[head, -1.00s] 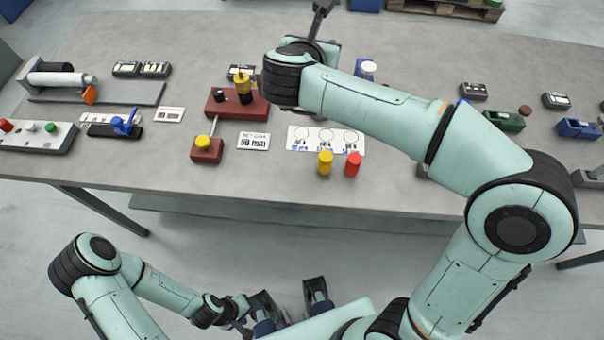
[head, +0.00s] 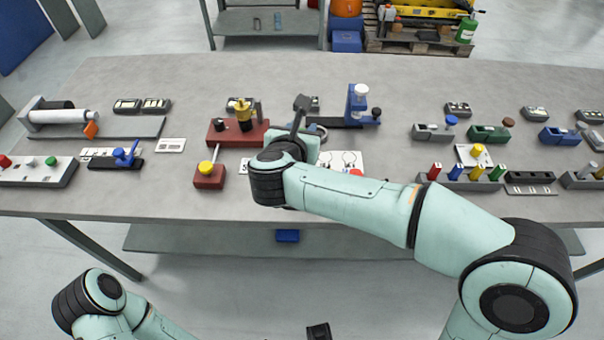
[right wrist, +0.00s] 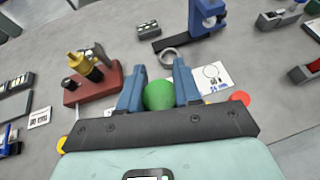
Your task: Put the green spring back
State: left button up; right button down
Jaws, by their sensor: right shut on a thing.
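My right gripper (right wrist: 158,92) is shut on a round green thing (right wrist: 158,96), which I take to be the green spring; only its top shows between the blue fingers. In the head view my right gripper (head: 301,115) is above the middle of the table, beside a grey ring, and the arm hides what it holds. A white card with printed circles (head: 347,158) lies just right of the gripper; it also shows in the right wrist view (right wrist: 212,77). A red cylinder (right wrist: 238,99) stands by the card. My left gripper (head: 318,331) shows only a dark tip at the bottom edge.
A dark red block with a yellow-topped post (head: 241,105) stands left of the gripper. A blue press (head: 356,103) stands behind it. A smaller red block with a yellow knob (head: 209,175) is near the front edge. A rack of coloured pegs (head: 466,180) is on the right.

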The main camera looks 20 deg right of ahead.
notch_tip(320, 180, down, 13)
jog(key=shift+r+b, duration=0.2)
jog(key=shift+b, duration=0.9)
jog(key=shift+f, duration=0.15)
jog(key=c, duration=0.8)
grip_release()
jog(key=shift+s+a+r, duration=0.1)
jog(key=shift+s+r, duration=0.1)
jog(key=shift+r, duration=0.15)
jog(key=v, duration=1.1)
jog(key=shift+s+a+p, duration=0.1)
jog(key=shift+s+p, duration=0.15)
jog(key=shift+p, duration=0.05)
